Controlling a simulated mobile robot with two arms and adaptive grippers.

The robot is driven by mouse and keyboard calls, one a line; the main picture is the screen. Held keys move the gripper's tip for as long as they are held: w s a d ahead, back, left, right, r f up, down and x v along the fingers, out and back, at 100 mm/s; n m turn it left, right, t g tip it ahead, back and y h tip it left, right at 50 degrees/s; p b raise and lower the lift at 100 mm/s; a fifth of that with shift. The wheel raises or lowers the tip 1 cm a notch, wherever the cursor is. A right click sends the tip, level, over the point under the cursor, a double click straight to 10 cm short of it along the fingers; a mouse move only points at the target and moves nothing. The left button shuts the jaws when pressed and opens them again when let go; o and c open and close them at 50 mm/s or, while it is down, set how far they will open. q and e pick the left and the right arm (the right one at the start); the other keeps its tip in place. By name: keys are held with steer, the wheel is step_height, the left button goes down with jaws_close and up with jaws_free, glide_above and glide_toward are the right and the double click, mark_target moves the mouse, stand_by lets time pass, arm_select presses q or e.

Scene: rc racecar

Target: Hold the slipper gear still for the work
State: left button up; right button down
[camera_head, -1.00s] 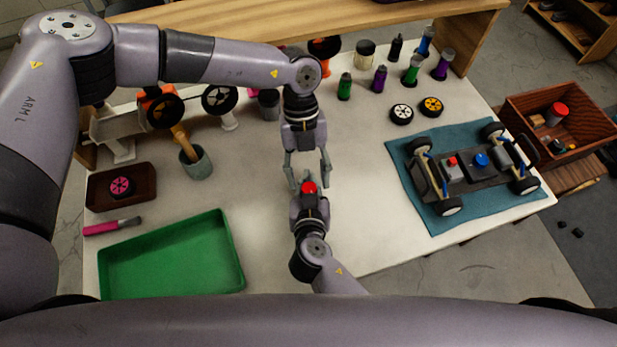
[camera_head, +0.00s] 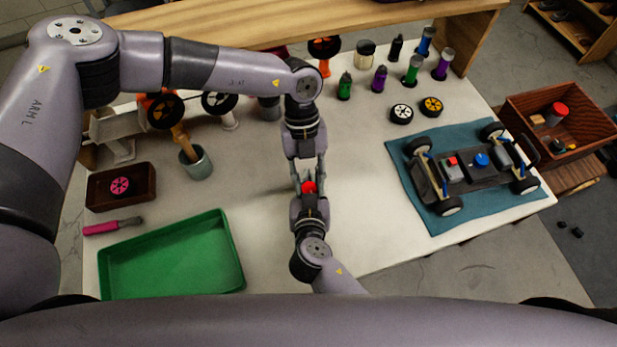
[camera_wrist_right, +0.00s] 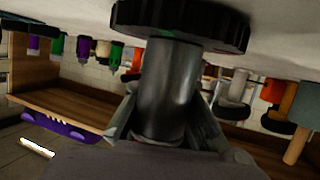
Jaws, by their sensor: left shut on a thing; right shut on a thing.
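Both grippers meet at a red-topped piece (camera_head: 309,187) over the white table. My left gripper (camera_head: 309,177) comes from the far side, its fingers closed in on this piece. My right gripper (camera_head: 309,197) holds it from the near side. In the right wrist view, its fingers (camera_wrist_right: 164,122) are shut around a grey cylinder (camera_wrist_right: 170,85) with a wide black toothed disc (camera_wrist_right: 180,22) at one end. The left fingers' contact is partly hidden. A pink spoked wheel (camera_head: 120,185) lies in a small brown tray (camera_head: 92,201). I cannot tell which piece is the slipper gear.
A green tray (camera_head: 170,255) stands at the front left, with a pink-handled tool (camera_head: 105,228) behind it. A car chassis (camera_head: 475,170) rests on a blue cloth (camera_head: 432,222) at the right. Several bottles stand at the back. Table between grippers and cloth is clear.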

arm_select(q)
jaws_close()
steer(key=shift+m+y, duration=0.3)
steer(key=shift+m, duration=0.6)
steer(key=o, duration=0.8)
jaws_free()
steer(key=shift+o, duration=0.2)
steer(key=v, duration=1.2)
steer(key=shift+d, duration=0.15)
